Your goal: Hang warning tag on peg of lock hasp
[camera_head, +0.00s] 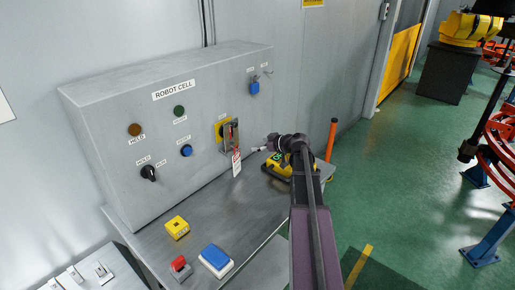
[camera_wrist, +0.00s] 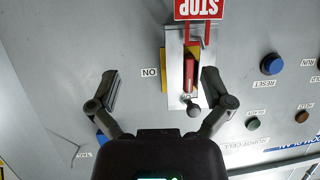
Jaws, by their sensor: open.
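The lock hasp (camera_head: 231,136) is on the grey control panel, over a yellow plate; the wrist view shows its metal plate (camera_wrist: 174,75) and a red part (camera_wrist: 190,72) upside down. The warning tag (camera_head: 237,164), white with red, hangs at the hasp's lower end. Its red STOP face (camera_wrist: 199,9) is cut off by the wrist view's top edge, with red strips running to the hasp. The exact contact with the peg is too small to tell. My gripper (camera_head: 262,149) is open and empty, right of the hasp; its fingers (camera_wrist: 160,85) are spread before the panel.
A steel table (camera_head: 205,205) stands under the panel, with a yellow box (camera_head: 177,228), a blue-topped box (camera_head: 216,259) and a red-topped item (camera_head: 180,267). A yellow-black device (camera_head: 276,166) lies near my arm. A blue item (camera_head: 254,88) hangs at the panel's upper right.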

